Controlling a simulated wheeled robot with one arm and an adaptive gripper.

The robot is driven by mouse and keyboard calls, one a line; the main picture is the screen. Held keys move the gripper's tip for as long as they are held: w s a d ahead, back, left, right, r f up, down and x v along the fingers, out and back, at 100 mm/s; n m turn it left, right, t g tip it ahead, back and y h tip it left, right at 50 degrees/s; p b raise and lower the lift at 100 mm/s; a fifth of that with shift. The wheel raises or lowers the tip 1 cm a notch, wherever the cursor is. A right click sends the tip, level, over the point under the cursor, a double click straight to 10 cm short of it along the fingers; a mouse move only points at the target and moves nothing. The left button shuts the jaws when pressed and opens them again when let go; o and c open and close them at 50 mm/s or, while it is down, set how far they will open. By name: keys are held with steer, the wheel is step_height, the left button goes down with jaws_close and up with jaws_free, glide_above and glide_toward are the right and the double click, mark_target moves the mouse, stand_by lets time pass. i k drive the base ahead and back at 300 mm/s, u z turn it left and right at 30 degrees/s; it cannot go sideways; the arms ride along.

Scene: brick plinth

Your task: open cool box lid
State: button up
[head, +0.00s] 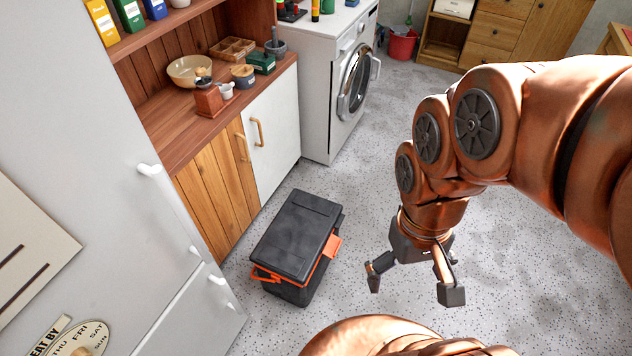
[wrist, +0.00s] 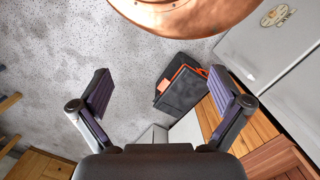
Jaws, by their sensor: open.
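The cool box (head: 285,278) is black with orange trim and stands on the speckled floor in front of the wooden cabinet. Its black lid (head: 297,234) looks shut. An orange latch (head: 333,246) sticks out on its right side, and an orange handle (head: 266,273) shows at its near left. My gripper (head: 413,288) is open and empty, to the right of the box and apart from it. In the wrist view the cool box (wrist: 178,96) shows beyond my open gripper (wrist: 160,92), nearer the right finger.
The wooden cabinet (head: 217,195) and the pale fridge (head: 150,230) stand close on the left of the box. A washing machine (head: 330,90) stands at the back. The floor (head: 390,120) behind and right of the box is clear.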

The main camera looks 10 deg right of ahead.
mark_target(290, 247)
steer(key=u, duration=0.5)
steer(key=k, duration=1.25)
steer(key=z, duration=0.4)
steer(key=i, duration=1.55)
steer(key=u, duration=0.65)
